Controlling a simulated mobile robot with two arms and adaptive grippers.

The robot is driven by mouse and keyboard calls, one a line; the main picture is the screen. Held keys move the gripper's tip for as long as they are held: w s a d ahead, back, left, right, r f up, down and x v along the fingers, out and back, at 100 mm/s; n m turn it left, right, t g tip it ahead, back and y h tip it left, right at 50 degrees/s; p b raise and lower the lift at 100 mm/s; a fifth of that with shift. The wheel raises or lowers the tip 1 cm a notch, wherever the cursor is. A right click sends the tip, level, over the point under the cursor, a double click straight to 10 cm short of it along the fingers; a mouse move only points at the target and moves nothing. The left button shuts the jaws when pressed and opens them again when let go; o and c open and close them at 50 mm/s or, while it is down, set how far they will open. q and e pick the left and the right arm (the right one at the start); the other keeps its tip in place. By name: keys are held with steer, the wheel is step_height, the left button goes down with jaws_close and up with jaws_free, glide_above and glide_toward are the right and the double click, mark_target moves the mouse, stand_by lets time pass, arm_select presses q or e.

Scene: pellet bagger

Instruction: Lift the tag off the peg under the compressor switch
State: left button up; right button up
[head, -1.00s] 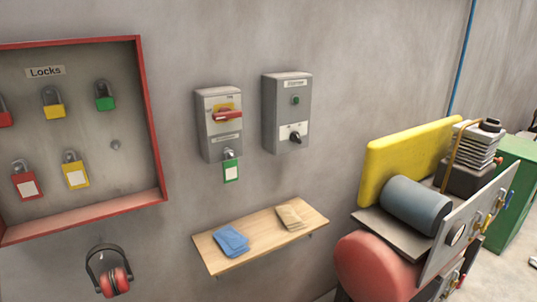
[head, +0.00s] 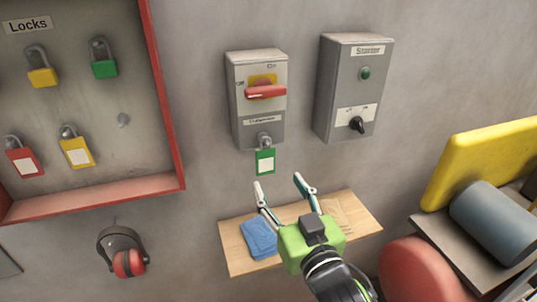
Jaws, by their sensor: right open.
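The compressor switch (head: 258,103) is a grey wall box with a red handle on a yellow plate. Its handle lies level. Below the handle, at the box's lower edge, a round metal peg (head: 265,139) shows. A green tag (head: 265,162) with a white label hangs from it against the wall. My right gripper (head: 278,184) is open and empty, its fingers pointing up, below and slightly right of the tag. It appears apart from the tag; the depth gap is hard to tell. My left gripper is not in view.
A wooden shelf (head: 234,246) with blue cloths (head: 258,238) lies under my right gripper. The starter box (head: 352,90) is to the right. A red-framed lock board (head: 165,100) is at left, with ear defenders (head: 122,252) below. Yellow and red machinery (head: 480,165) stands at right.

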mark_target(266, 161)
steer(key=p+x, duration=0.1)
steer(key=x, duration=0.3)
steer(key=shift+w+r, duration=0.15)
steer(key=shift+w, duration=0.25)
steer(key=p+x, duration=0.1)
steer(key=x, duration=0.2)
steer(key=shift+w+a+p, duration=0.1)
steer(key=shift+w+p, duration=0.1)
steer(key=shift+p, duration=0.15)
steer(key=shift+w+a, duration=0.1)
steer(key=shift+w, duration=0.2)
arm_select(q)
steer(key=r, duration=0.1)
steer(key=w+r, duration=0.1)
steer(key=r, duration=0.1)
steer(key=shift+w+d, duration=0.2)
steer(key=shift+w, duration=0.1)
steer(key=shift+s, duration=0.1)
arm_select(e)
steer(key=c, duration=1)
